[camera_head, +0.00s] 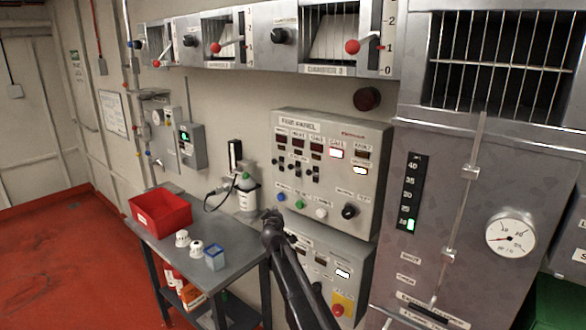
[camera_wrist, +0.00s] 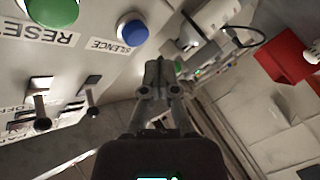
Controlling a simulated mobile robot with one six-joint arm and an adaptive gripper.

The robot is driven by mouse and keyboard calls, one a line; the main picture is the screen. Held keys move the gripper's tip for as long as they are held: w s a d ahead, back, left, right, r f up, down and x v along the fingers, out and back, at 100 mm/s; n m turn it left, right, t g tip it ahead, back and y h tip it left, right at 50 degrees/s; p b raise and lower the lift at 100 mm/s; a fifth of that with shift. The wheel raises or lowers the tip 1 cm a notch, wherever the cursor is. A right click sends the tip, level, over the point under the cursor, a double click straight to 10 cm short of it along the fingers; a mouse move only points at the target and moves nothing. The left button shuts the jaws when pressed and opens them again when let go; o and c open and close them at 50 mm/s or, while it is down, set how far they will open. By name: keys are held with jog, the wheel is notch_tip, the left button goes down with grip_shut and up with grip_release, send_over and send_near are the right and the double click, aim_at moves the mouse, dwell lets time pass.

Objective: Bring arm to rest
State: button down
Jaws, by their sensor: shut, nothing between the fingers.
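My gripper (camera_head: 271,217) is in front of the grey alarm panel (camera_head: 376,190), at its lower left, near the row of round buttons. In the wrist view my gripper (camera_wrist: 158,78) is shut, its fingers together and empty. The blue SILENCE button (camera_wrist: 132,30) is just left of the fingertips there, and the green RESET button (camera_wrist: 52,10) is farther left. In the head view the blue button (camera_head: 281,197) sits just above the gripper. I cannot tell how far the fingertips are from the panel. My arm (camera_head: 300,285) reaches up from the bottom of the head view.
A metal table (camera_head: 222,272) stands left of the arm with a red bin (camera_head: 161,212), a blue box (camera_head: 214,257) and white items (camera_head: 182,238). A white bottle (camera_head: 246,190) is close behind the gripper. Damper levers (camera_head: 352,47) project above. The red floor (camera_head: 60,265) at left is open.

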jog(key=s+d+f+m+g+h, duration=0.3)
jog(key=s+d+f+m+g, duration=0.15)
jog(key=s+d, duration=0.5)
jog(key=s+d+f+m+g+h, duration=0.2)
jog(key=s+d+f+m+g, duration=0.35)
jog(key=d, duration=0.75)
jog(key=s+d+f+g+y, duration=0.1)
jog(key=s+f+g+y, duration=0.1)
jog(key=s, duration=1)
jog(key=s+d+f+g+y, duration=0.2)
jog(key=s+f+g, duration=0.2)
jog(key=s, duration=0.8)
jog(key=shift+f+g, duration=0.25)
jog(key=shift+g, duration=0.15)
